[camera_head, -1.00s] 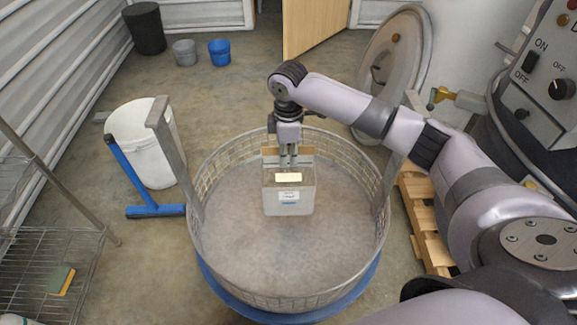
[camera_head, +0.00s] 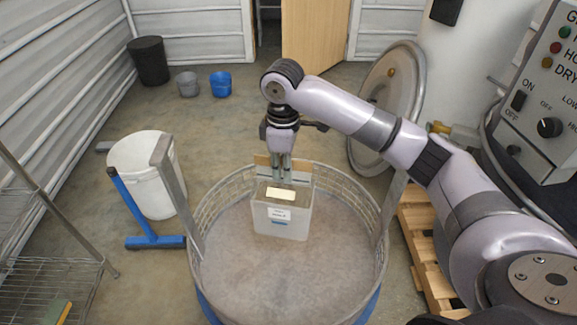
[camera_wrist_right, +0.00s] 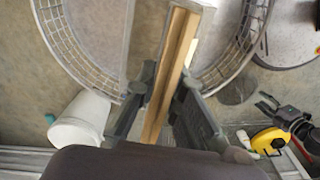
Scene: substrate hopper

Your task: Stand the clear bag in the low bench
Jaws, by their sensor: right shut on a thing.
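The clear bag (camera_head: 282,221) is a boxy, pale, see-through pack with a white label and a brown top edge. My right gripper (camera_head: 281,177) is shut on its top edge and holds it upright. In the head view the bag shows inside the outline of the round mesh basket (camera_head: 203,208); I cannot tell whether it touches the basket floor. In the right wrist view the brown edge of the bag (camera_wrist_right: 166,75) lies between the fingers of my right gripper (camera_wrist_right: 160,100). I cannot identify a low bench for certain.
Two metal uprights stand at the basket's sides. A white bucket (camera_head: 145,178) and a blue stand (camera_head: 134,208) are left of it. A wooden pallet (camera_head: 424,245) and a control panel (camera_head: 545,100) are on the right. A wire rack (camera_head: 45,285) stands at the front left.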

